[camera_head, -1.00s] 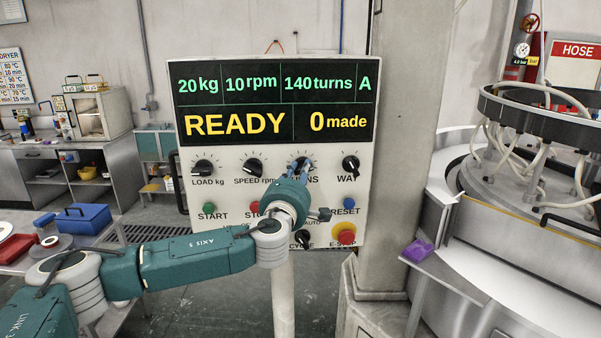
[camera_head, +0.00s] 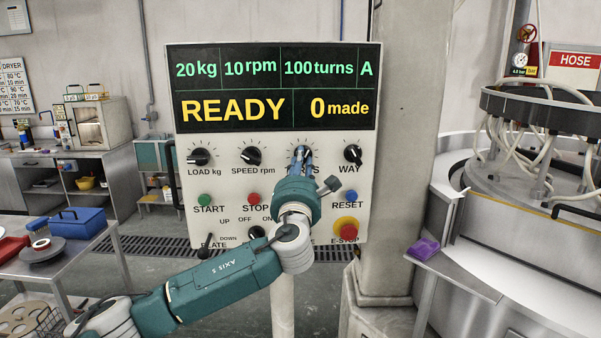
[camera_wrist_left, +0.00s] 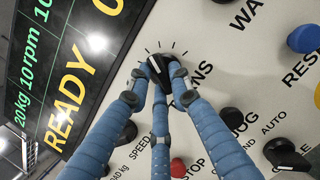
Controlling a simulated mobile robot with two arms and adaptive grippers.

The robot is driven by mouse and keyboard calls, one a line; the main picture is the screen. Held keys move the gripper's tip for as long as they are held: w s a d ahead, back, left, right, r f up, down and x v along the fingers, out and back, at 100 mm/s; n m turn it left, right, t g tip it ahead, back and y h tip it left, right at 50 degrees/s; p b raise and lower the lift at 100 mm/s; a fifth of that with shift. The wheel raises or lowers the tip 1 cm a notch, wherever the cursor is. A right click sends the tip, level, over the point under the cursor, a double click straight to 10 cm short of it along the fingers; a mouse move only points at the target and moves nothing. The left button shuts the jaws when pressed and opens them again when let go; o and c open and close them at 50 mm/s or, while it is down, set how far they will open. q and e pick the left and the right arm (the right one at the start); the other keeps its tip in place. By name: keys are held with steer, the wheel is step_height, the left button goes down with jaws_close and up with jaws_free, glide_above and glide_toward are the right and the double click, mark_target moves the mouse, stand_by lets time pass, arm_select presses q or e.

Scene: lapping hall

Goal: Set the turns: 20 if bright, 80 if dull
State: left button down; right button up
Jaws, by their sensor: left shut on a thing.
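The control panel (camera_head: 278,225) stands ahead of me. Its display (camera_head: 278,88) reads 20 kg, 10 rpm, 100 turns, A, READY and 0 made. My left gripper (camera_head: 302,156) is shut on the black turns knob, which its fingers partly cover. In the left wrist view the blue fingers close around the turns knob (camera_wrist_left: 161,70), and the panel looks tilted. To the left are the speed knob (camera_head: 251,156) and the load knob (camera_head: 199,156); to the right is the way knob (camera_head: 352,155). My right gripper does not show.
START (camera_head: 204,200), STOP (camera_head: 254,199) and RESET (camera_head: 350,196) buttons sit below the knobs. The E-STOP (camera_head: 345,228) is at lower right. A table (camera_head: 88,262) with a blue box (camera_head: 78,220) is at left. A lapping machine (camera_head: 530,200) stands at right.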

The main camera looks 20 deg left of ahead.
arm_select(q)
steer(key=n+g+y+b, duration=0.1)
steer(key=n+y+b, duration=0.1)
steer(key=n, duration=0.3)
steer(key=n+g+y+b, duration=0.1)
steer(key=n+y+b, duration=0.1)
steer(key=n, duration=0.4)
steer(key=d+n+g+y+b, duration=0.1)
steer(key=n+y+b, duration=0.1)
steer(key=n, duration=0.3)
steer(key=shift+w+f+n+b, duration=0.15)
steer(key=shift+f+n+b, duration=0.25)
steer(key=shift+b, duration=0.5)
steer(key=shift+w+d+r+n+g, duration=0.1)
steer(key=shift+n+g, duration=0.55)
steer(key=shift+n, duration=1.7)
steer(key=shift+d+r+n+g, duration=0.15)
steer(key=shift+n+g, duration=0.45)
steer(key=shift+n, duration=1.8)
steer(key=shift+w+d+r+n+g, duration=0.1)
steer(key=shift+n+g, duration=0.55)
steer(key=shift+n, duration=1.7)
steer(key=shift+h, duration=0.3)
steer(key=c, duration=1.5)
jaws_free()
steer(key=shift+c, duration=0.2)
steer(key=shift+r, duration=0.1)
